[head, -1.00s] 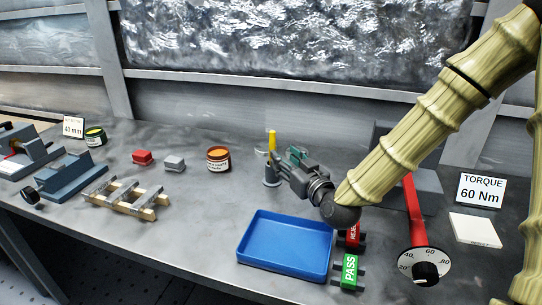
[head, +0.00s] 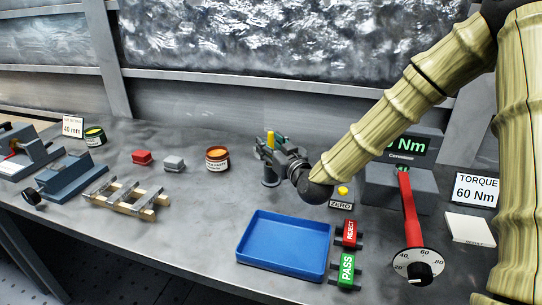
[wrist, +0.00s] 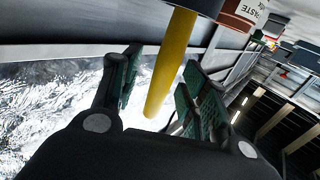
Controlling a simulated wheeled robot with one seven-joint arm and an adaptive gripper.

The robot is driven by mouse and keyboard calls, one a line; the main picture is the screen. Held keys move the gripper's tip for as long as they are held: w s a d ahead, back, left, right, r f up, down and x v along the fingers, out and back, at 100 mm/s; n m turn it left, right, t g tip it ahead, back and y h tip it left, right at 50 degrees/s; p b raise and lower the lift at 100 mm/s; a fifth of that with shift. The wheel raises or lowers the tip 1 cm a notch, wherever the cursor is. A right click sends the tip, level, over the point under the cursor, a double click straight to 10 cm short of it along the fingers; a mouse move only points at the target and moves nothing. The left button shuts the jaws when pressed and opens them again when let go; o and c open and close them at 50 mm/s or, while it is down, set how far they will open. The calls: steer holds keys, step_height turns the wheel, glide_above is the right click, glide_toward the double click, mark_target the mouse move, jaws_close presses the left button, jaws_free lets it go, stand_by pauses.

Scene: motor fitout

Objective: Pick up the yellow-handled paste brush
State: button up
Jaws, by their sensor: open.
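The yellow-handled paste brush (head: 270,138) stands upright in a small dark holder (head: 270,178) on the bench, with only its handle showing clearly. My gripper (head: 267,151) is at the handle from the right, just above the holder. In the wrist view, my gripper (wrist: 160,88) is open, with a green-padded finger on either side of the yellow handle (wrist: 172,62). A gap shows between the handle and the left finger; contact on the right side is hard to tell. The brush's lower end is hidden.
An orange-topped paste jar (head: 217,160) stands left of the holder. A blue tray (head: 285,245) lies in front, beside REJECT (head: 349,233) and PASS (head: 346,270) blocks. A torque tester (head: 400,185) stands to the right. Grey (head: 174,164) and red (head: 142,157) blocks lie left.

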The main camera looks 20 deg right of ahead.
jaws_close()
